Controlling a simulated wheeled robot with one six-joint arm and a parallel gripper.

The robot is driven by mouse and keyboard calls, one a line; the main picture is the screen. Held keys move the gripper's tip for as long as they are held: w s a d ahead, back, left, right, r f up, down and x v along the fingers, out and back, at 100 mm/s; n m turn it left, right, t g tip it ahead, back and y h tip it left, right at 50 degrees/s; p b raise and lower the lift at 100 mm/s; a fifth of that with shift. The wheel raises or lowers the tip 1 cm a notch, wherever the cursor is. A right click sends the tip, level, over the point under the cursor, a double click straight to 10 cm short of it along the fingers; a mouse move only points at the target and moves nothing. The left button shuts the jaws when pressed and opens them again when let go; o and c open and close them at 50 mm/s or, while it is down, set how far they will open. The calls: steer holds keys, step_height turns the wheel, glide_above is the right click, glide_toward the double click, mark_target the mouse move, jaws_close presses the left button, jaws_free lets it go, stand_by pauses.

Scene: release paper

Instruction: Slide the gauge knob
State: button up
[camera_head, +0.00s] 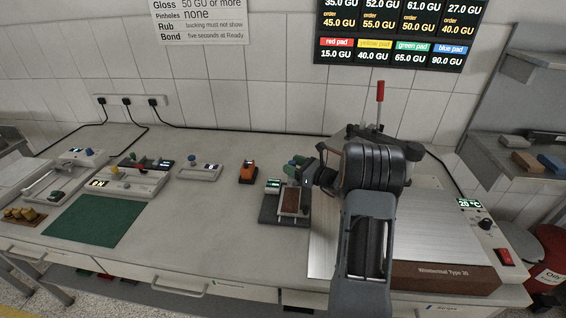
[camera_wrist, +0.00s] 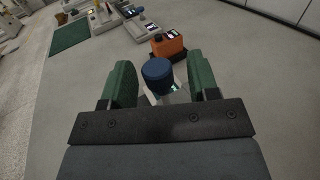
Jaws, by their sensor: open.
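A blue round knob (camera_wrist: 157,72) on a pale stem shows in the wrist view, between the green finger pads of my open gripper (camera_wrist: 161,84). I cannot tell whether either pad touches it. In the head view my gripper (camera_head: 297,164) is over the back of a small dark-based gauge (camera_head: 269,214), which has a lit green display (camera_head: 273,184) and a brown strip (camera_head: 291,202). The knob is hidden there by my gripper and arm.
An orange device (camera_head: 248,172) stands just left of the gauge; it also shows in the wrist view (camera_wrist: 170,47). A wide metal plate (camera_head: 425,230) lies to the right. A green mat (camera_head: 95,220) and several small instruments are at left. The bench between is clear.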

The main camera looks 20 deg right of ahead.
steer(key=shift+x, duration=1.35)
steer(key=shift+c, duration=0.3)
jaws_close()
